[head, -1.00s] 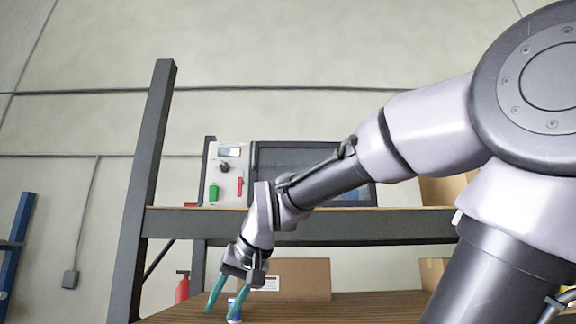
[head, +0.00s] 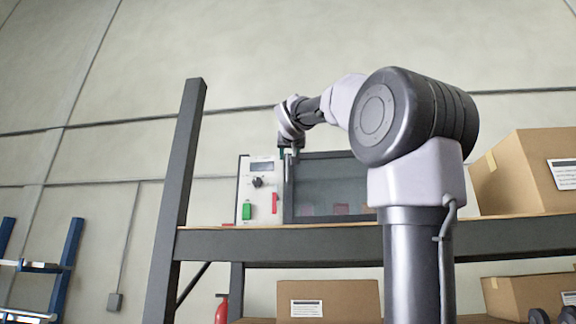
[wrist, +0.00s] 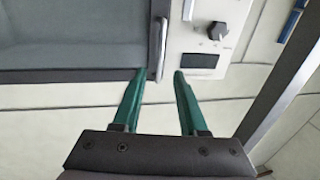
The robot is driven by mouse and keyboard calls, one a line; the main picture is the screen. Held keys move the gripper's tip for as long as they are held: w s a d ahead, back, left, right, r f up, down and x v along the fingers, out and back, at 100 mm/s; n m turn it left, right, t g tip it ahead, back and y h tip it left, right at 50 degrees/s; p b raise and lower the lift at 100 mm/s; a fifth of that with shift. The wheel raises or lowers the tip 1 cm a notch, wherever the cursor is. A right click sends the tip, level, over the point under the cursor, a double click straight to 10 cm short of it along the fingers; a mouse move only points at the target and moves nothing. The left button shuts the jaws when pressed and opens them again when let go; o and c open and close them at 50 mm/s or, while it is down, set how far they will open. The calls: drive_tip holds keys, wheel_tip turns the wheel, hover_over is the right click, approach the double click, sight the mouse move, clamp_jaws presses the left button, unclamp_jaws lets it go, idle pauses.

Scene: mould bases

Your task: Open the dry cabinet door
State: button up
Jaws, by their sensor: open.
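The dry cabinet (head: 330,172) stands on the upper shelf, with a dark glass door framed in grey and a white control panel (head: 259,200) at its left. The door (wrist: 75,35) is shut in the wrist view, and its vertical bar handle (wrist: 157,45) runs along the door edge beside the panel. My gripper (wrist: 162,75) has two green fingers, open and empty. In the wrist view the handle's end appears between the fingertips' lines, just beyond them; I cannot tell whether they touch. In the head view my gripper (head: 288,155) is at the cabinet's upper front, near the handle (head: 289,175).
The panel carries a black knob (head: 257,182), a green switch (head: 247,210) and a red one (head: 275,203). A dark shelf post (head: 180,200) stands left of the cabinet. A cardboard box (head: 525,175) sits on the shelf at right, and another box (head: 328,299) below.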

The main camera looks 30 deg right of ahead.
sight(287, 165)
drive_tip(key=x, duration=0.7)
clamp_jaws()
drive_tip(key=shift+f, duration=0.1)
idle(1.2)
